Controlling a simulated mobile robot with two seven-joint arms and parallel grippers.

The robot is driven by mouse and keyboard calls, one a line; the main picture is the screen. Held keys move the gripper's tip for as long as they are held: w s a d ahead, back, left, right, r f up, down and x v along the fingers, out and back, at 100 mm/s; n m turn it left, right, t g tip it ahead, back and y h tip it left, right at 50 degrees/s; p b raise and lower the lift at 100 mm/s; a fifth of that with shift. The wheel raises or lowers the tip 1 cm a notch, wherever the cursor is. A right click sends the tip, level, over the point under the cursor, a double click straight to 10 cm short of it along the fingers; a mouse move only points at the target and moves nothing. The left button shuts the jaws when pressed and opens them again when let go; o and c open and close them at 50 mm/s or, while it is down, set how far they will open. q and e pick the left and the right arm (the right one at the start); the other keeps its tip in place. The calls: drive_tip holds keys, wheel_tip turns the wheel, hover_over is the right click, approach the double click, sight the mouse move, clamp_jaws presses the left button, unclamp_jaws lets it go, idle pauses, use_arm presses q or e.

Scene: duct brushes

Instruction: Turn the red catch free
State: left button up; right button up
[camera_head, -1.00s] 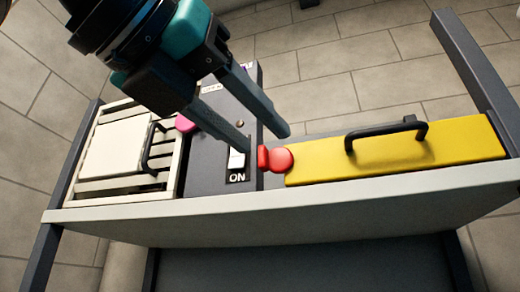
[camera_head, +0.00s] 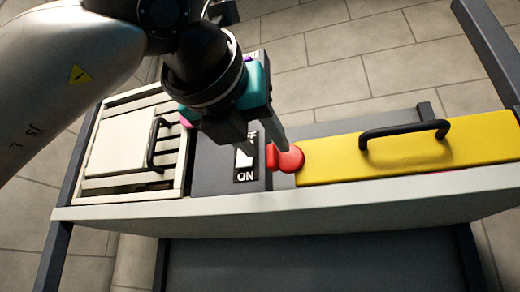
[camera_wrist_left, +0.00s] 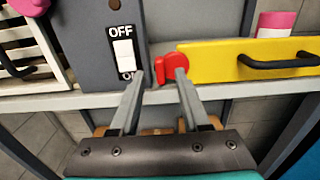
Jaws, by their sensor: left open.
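The red catch (camera_head: 291,159) has a round part overlapping the left end of the yellow panel (camera_head: 400,150) and a tab reaching left to the dark grey box. It also shows in the left wrist view (camera_wrist_left: 178,66). My left gripper (camera_head: 264,150) is open, its fingers pointing down at the catch's left side. In the left wrist view the fingertips (camera_wrist_left: 160,76) frame the catch's tab, the right fingertip over part of the catch. I cannot tell whether they touch it. My right gripper is not in view.
The dark grey box (camera_head: 212,165) carries a white switch (camera_head: 243,158) marked OFF and ON, close beside the left finger. The yellow panel has a black handle (camera_head: 405,130). A white slatted grille (camera_head: 120,150) with a handle stands at the left. A pale rail (camera_head: 300,208) runs along the front.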

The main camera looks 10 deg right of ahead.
sight(270, 153)
use_arm(q)
drive_tip(key=shift+p+x, duration=0.35)
drive_tip(key=shift+x, duration=1.25)
clamp_jaws()
